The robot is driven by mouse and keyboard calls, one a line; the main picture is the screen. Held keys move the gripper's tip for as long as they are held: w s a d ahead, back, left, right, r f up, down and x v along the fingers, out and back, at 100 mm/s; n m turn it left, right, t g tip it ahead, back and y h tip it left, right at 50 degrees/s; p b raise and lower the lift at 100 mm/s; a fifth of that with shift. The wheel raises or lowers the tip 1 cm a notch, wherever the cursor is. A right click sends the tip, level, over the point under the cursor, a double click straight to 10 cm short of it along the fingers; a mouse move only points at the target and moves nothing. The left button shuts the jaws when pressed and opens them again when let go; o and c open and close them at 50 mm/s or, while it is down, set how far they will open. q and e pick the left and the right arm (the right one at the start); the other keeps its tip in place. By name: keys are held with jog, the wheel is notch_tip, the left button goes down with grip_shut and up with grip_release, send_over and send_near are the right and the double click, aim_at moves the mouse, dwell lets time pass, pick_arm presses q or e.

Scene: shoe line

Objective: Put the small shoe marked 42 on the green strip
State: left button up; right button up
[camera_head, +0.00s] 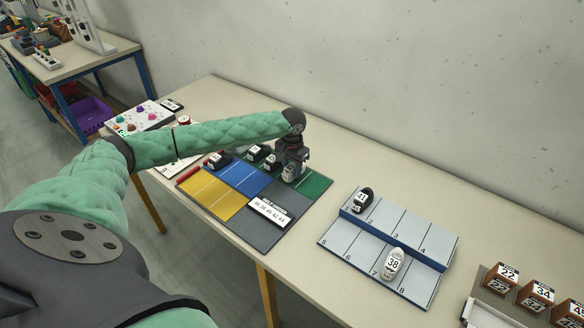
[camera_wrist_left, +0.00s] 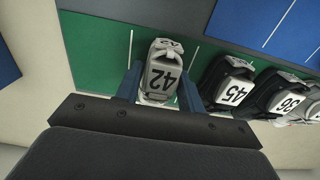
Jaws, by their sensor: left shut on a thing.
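The small shoe marked 42 (camera_wrist_left: 160,75) is grey and white and sits between the fingers of my left gripper (camera_wrist_left: 160,88) in the left wrist view. The left gripper is shut on it, over the green strip (camera_wrist_left: 90,50). In the head view my left gripper (camera_head: 289,172) hangs over the green strip (camera_head: 315,185), and the shoe (camera_head: 289,174) shows partly below it. I cannot tell whether the shoe touches the strip. My right gripper is not in view.
Dark shoes marked 45 (camera_wrist_left: 228,90) and 36 (camera_wrist_left: 280,95) stand close beside the held shoe. The mat also has blue (camera_head: 243,177) and yellow (camera_head: 212,196) areas. A numbered rack (camera_head: 405,228) holds shoes 41 (camera_head: 362,200) and 38 (camera_head: 393,263). Boxes (camera_head: 535,296) stand at right.

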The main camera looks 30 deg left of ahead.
aim_at(292, 166)
pick_arm(q)
jog(key=o, duration=0.6)
jog(key=shift+f, duration=0.1)
jog(key=o, duration=0.4)
jog(key=shift+c, duration=0.2)
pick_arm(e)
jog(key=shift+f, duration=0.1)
pick_arm(q)
jog(key=shift+r, duration=0.25)
notch_tip(292, 166, up, 12)
jog(key=b, duration=0.3)
jog(key=shift+b, duration=0.4)
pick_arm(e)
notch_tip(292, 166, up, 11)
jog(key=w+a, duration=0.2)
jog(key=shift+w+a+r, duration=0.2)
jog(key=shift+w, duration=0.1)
pick_arm(q)
jog(key=shift+f, duration=0.1)
